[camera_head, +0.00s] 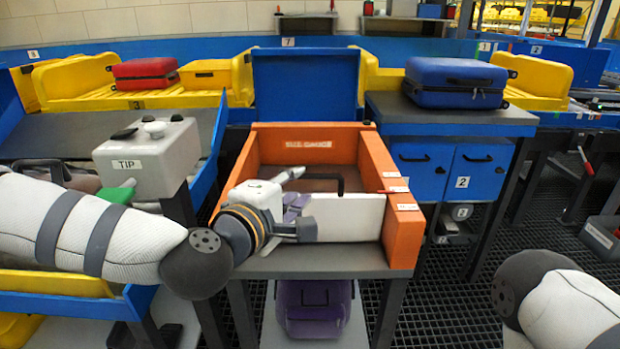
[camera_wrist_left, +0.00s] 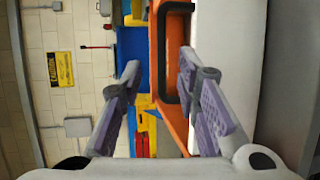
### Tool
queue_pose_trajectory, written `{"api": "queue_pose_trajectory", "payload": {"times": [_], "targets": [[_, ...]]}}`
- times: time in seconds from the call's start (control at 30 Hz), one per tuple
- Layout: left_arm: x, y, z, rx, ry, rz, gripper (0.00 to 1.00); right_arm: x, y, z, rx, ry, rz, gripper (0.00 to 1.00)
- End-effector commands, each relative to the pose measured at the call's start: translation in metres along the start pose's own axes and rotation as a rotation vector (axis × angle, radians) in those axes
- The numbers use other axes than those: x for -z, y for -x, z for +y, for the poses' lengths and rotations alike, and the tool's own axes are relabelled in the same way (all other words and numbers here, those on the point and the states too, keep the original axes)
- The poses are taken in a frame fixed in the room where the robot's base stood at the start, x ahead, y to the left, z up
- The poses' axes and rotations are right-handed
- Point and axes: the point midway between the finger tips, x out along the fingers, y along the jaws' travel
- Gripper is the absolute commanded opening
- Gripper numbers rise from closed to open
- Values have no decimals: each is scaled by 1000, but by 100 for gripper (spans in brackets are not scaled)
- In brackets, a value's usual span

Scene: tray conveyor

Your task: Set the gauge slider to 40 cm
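The orange size gauge (camera_head: 399,225) stands on a grey table in the middle of the head view. Its slider is a white panel (camera_head: 350,218) across the box, with a black handle (camera_head: 341,186) at its top. A red pointer (camera_head: 393,191) lies on the right wall near white labels, whose numbers are too small to read. My left gripper (camera_head: 298,187) is at the panel's left part. In the left wrist view, its fingers (camera_wrist_left: 158,68) are apart, and the black handle (camera_wrist_left: 163,55) shows near the right finger. I cannot tell whether they touch. My right gripper is outside the view.
A grey box marked TIP (camera_head: 150,160) stands left of the gauge. A blue suitcase (camera_head: 455,83) lies on the counter at right, and a red one (camera_head: 146,73) on a yellow tray behind. A purple suitcase (camera_head: 313,308) sits under the gauge table.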

Motion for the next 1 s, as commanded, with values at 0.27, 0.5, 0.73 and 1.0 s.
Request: {"api": "queue_pose_trajectory", "payload": {"times": [0.27,0.5,0.73,1.0], "targets": [[-1,-61,-4,5,0,-1,30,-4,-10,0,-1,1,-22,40],[-1,-74,-2,4,-3,-2,30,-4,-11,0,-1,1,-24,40],[-1,-73,-2,4,-3,-2,12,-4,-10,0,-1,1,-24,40],[-1,-73,-2,4,-2,-2,0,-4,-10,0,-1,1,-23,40]]}}
